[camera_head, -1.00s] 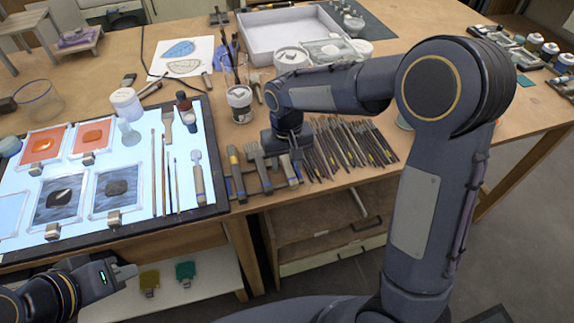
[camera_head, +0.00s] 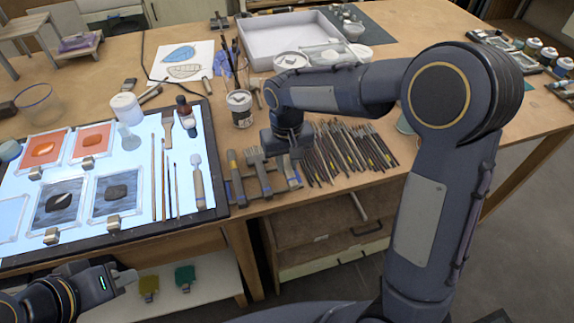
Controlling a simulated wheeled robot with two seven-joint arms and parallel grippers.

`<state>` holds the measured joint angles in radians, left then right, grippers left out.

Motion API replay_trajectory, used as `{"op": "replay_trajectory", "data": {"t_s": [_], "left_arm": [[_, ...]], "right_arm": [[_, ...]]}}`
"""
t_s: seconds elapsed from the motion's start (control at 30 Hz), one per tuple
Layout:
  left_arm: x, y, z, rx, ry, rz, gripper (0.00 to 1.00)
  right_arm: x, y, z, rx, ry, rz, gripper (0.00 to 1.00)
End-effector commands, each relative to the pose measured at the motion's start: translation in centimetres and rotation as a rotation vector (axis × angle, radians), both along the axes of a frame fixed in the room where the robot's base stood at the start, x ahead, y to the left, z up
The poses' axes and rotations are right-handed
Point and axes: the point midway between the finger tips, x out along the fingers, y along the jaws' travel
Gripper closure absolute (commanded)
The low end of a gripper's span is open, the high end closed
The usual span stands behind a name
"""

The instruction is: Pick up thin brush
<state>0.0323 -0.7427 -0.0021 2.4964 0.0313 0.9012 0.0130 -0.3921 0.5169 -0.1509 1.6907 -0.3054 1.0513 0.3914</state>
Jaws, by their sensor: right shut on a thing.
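Many thin brushes (camera_head: 352,150) lie side by side on the wooden table, right of my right gripper. My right gripper (camera_head: 296,158) points down at the left end of this row and is shut on a thin brush there. The gripper body hides its fingertips and most of the held brush, and I cannot tell if the brush is clear of the table. More slim brushes (camera_head: 169,188) lie on the lit panel to the left. My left gripper (camera_head: 126,276) is low at the left, in front of the table and away from the brushes; its finger gap is unclear.
Wide flat tools (camera_head: 235,178) lie just left of my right gripper. A jar (camera_head: 240,108) with brushes and a white tray (camera_head: 290,38) stand behind it. The lit panel (camera_head: 205,150) holds glass pieces and bottles. The table's front edge is close.

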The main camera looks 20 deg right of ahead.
Motion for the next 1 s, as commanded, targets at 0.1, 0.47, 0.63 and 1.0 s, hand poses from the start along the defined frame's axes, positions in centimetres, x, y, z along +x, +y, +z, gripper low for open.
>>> {"op": "replay_trajectory", "data": {"t_s": [0.1,0.47,0.63,1.0], "left_arm": [[0.0,0.0,-0.2,0.000,0.000,0.000,1.00],[0.0,0.0,-1.9,0.000,0.000,0.000,1.00],[0.0,0.0,-2.4,0.000,0.000,0.000,1.00],[0.0,0.0,-2.6,0.000,0.000,0.000,1.00]], "right_arm": [[0.0,0.2,2.0,0.003,-0.006,0.001,1.00],[-4.7,6.3,8.6,0.002,-0.004,0.009,1.00],[-6.8,9.1,10.2,0.001,-0.002,0.006,1.00],[-8.5,11.3,11.6,0.001,0.000,0.001,1.00]]}}
